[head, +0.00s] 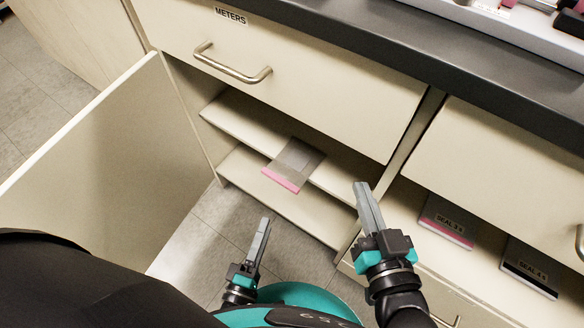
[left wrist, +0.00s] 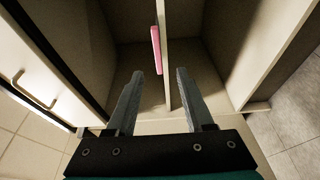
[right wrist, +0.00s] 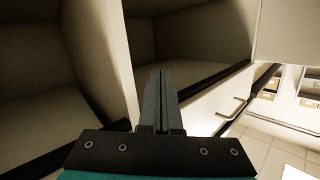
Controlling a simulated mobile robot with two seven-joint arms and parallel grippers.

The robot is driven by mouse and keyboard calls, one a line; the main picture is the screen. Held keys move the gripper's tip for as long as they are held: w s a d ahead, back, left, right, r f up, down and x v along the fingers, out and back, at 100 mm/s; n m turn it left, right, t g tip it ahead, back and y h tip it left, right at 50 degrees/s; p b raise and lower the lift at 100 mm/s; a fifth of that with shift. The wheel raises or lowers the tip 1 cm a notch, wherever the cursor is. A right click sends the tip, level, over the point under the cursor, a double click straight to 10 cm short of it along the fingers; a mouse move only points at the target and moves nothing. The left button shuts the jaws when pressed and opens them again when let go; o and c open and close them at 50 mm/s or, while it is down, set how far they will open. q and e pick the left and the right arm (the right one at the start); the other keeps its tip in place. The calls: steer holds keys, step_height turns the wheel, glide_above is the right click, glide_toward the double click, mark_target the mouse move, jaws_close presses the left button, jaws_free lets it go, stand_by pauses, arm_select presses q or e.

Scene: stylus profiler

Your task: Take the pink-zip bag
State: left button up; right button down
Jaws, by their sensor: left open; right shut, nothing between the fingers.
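The pink-zip bag (head: 298,158) is a flat, clear greyish bag with a pink strip along its front edge. It lies on the upper shelf (head: 240,127) of the open cabinet, its pink end sticking out past the shelf's front edge. In the left wrist view only its pink strip (left wrist: 156,50) shows clearly, beyond the fingertips. My left gripper (head: 263,222) is open and empty, in front of the cabinet and apart from the bag. My right gripper (head: 362,188) is shut and empty, right of the bag near the cabinet's upright divider.
An open cabinet door (head: 110,160) stands at the left. A closed drawer (head: 290,75) marked METERS, with a bar handle (head: 232,66), is above the shelves. At the right lie a pink-edged packet (head: 447,222) and a dark-edged packet (head: 530,268), both with SEAL labels.

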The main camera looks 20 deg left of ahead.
arm_select(q)
glide_toward(282, 176)
steer(key=w, duration=0.9)
steer(key=shift+d, duration=0.2)
steer(key=shift+w+b, duration=0.3)
steer(key=shift+w, duration=0.2)
arm_select(e)
steer(key=shift+s+a+r+t, duration=0.35)
steer(key=shift+r+t, duration=0.1)
steer(key=shift+t, duration=0.15)
arm_select(q)
steer(key=shift+c, duration=0.2)
jaws_close()
